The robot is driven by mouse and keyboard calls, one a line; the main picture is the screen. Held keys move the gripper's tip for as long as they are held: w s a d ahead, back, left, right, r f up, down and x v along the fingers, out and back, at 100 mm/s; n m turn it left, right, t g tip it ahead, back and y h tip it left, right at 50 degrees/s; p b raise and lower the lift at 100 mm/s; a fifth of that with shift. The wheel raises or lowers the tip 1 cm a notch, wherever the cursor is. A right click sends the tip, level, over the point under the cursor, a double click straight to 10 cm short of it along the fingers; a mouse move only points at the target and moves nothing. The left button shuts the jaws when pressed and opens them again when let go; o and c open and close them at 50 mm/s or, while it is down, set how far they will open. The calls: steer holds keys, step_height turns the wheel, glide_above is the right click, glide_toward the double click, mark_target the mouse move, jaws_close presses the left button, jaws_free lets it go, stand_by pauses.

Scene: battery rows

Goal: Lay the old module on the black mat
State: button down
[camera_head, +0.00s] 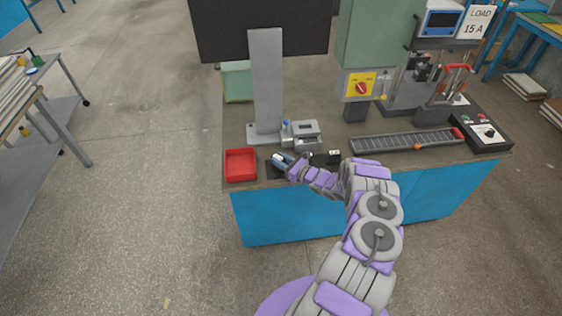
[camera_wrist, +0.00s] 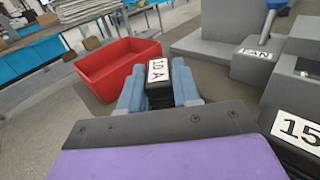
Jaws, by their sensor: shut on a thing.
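My gripper (camera_head: 283,160) is shut on a small black module (camera_wrist: 159,92) with a white label reading 10 A. In the wrist view the blue fingers close on it from both sides. In the head view my gripper mostly hides it. A dark patch that looks like the black mat (camera_head: 273,172) shows under my gripper, right of the red tray; most of it is covered. I cannot tell whether the module touches the mat. A second black module (camera_head: 325,157) stands right of my gripper; its label, starting with 15, shows in the wrist view (camera_wrist: 299,131).
The red open tray (camera_head: 240,178) stands at the bench's front left corner, close to my gripper. A grey fixture (camera_head: 301,134) and a tall grey post (camera_head: 267,85) stand behind. A long slotted rack (camera_head: 405,141) and a switch box (camera_head: 484,131) lie right.

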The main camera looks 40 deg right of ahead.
steer(key=shift+a+r, duration=0.1)
steer(key=shift+a, duration=0.3)
steer(key=c, duration=1.2)
jaws_free()
steer(key=shift+d, duration=0.15)
steer(key=o, duration=0.4)
steer(key=shift+d+f, duration=0.25)
steer(key=shift+d, duration=0.05)
steer(key=shift+a+r, duration=0.1)
steer(key=shift+a, duration=0.05)
